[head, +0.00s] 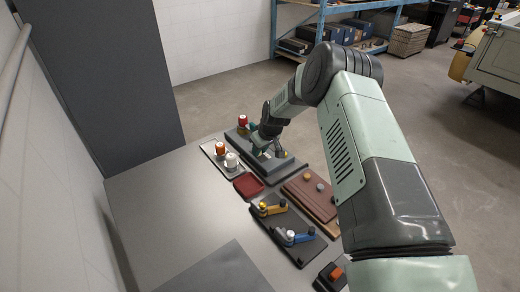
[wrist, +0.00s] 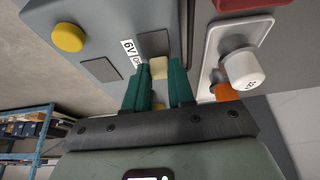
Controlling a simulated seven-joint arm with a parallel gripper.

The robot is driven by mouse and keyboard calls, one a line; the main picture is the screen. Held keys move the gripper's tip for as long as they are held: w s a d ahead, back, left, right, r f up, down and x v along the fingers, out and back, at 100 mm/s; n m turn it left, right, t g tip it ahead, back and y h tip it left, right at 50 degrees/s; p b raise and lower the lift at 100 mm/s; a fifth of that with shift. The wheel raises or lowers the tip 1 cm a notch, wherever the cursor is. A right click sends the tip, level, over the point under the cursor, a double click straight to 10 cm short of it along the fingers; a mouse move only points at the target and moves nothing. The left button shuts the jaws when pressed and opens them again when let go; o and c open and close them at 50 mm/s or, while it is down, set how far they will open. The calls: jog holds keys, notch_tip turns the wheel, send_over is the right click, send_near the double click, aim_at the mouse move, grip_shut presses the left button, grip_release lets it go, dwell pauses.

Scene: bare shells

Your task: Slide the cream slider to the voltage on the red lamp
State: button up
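The cream slider (wrist: 158,67) sits on the grey box (head: 284,172), between my fingertips in the wrist view. My gripper (wrist: 162,72) points down at the box, with a finger on each side of the slider; the slider fills the gap. A label reading "6V" (wrist: 129,47) is beside the left finger, with another label partly hidden by that finger. A red-topped lamp (head: 243,120) stands beyond the box in the head view; no voltage on it is legible. An orange lamp (head: 220,147) and a white lamp (head: 232,160) stand on a pale tray (head: 208,150).
A yellow button (wrist: 68,37) is on the grey box. A small red tray (head: 248,185) lies in front. A brown board (head: 310,200) and a dark board with yellow and blue handles (head: 285,233) lie nearby. The left of the table is clear.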

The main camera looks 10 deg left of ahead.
aim_at(262, 159)
grip_shut()
jog(key=shift+w+a, duration=1.05)
jog(key=shift+w, duration=0.05)
jog(key=shift+r, duration=0.1)
jog(key=o, duration=0.5)
grip_release()
jog(key=shift+o, duration=0.2)
jog(key=v, duration=1)
jog(key=shift+s+r, duration=0.2)
jog(key=shift+r, duration=0.15)
